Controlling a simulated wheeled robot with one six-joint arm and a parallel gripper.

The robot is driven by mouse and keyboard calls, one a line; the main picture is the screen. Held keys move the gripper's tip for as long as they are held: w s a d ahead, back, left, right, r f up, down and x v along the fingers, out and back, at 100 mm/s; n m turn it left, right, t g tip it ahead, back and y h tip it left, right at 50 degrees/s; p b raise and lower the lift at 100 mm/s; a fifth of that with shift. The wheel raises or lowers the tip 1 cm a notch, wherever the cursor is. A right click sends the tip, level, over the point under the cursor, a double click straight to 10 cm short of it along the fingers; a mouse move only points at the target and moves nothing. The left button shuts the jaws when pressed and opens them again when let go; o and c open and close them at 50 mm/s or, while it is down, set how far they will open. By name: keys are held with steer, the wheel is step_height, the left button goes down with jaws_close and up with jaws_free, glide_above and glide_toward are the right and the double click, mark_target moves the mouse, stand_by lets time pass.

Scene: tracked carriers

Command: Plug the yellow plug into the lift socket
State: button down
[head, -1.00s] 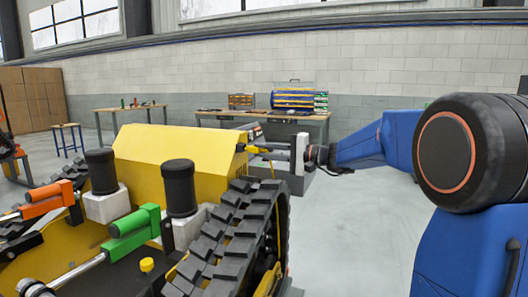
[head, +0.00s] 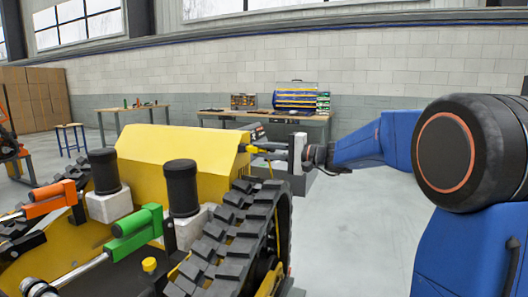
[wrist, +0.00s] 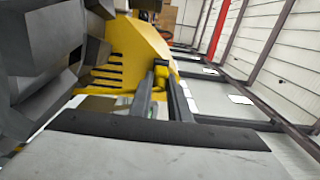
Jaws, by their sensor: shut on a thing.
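My gripper (head: 258,149) reaches left toward the yellow tracked carrier (head: 180,148), level with the end of its yellow cover. In the wrist view its two dark fingers (wrist: 163,78) are closed around a small yellow plug (wrist: 161,66). The plug is small and partly covered by the fingers. A yellow cable (head: 270,168) hangs below the gripper, beside the track. The plug's tip is close to the carrier's side, but I cannot tell whether it touches. The lift socket cannot be made out in either view.
The carrier's black track (head: 236,225) lies just below and left of the gripper. A green cylinder (head: 135,232) and an orange cylinder (head: 48,200) sit on the carrier. A workbench (head: 262,122) stands behind. The grey floor (head: 350,240) on the right is clear.

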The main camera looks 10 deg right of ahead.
steer(key=shift+w+a, duration=0.15)
steer(key=shift+a, duration=0.1)
steer(key=c, duration=1.6)
jaws_free()
steer(key=v, duration=1.7)
steer(key=shift+d, duration=0.1)
steer(key=c, duration=0.9)
steer(key=w+a, duration=0.1)
steer(key=w+a+n, duration=0.1)
steer(key=a, duration=0.1)
steer(key=w+a+n, duration=0.1)
steer(key=a, duration=0.1)
steer(key=shift+w+a, duration=0.2)
steer(key=shift+w, duration=0.15)
jaws_close()
steer(key=shift+x, duration=2.85)
